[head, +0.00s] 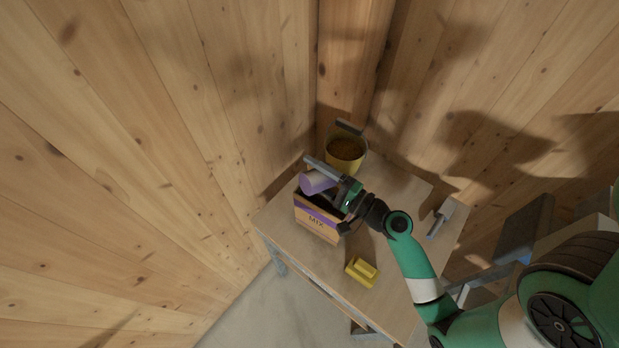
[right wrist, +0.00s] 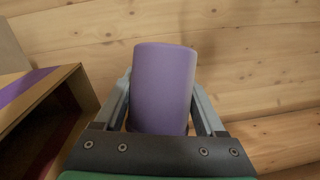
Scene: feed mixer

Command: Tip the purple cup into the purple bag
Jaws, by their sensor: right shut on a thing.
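The purple cup (head: 316,182) is held on its side by my right gripper (head: 327,179), just above the open top of the bag. In the right wrist view the cup (right wrist: 164,88) sits between the two fingers of the right gripper (right wrist: 163,110), which are shut on it. The bag (head: 318,219) is a tan box-like container with a purple band and the label MIX, standing on the table. Part of it shows at the left of the right wrist view (right wrist: 38,95), with a dark inside. The cup's contents cannot be seen. My left gripper is not in view.
A yellow bucket (head: 346,156) with brown contents stands behind the bag. A yellow block-like object (head: 361,272) lies near the table's front edge. A grey scoop-like tool (head: 440,217) lies at the right. Wooden walls close off the back and left. The table (head: 297,259) is bare between these.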

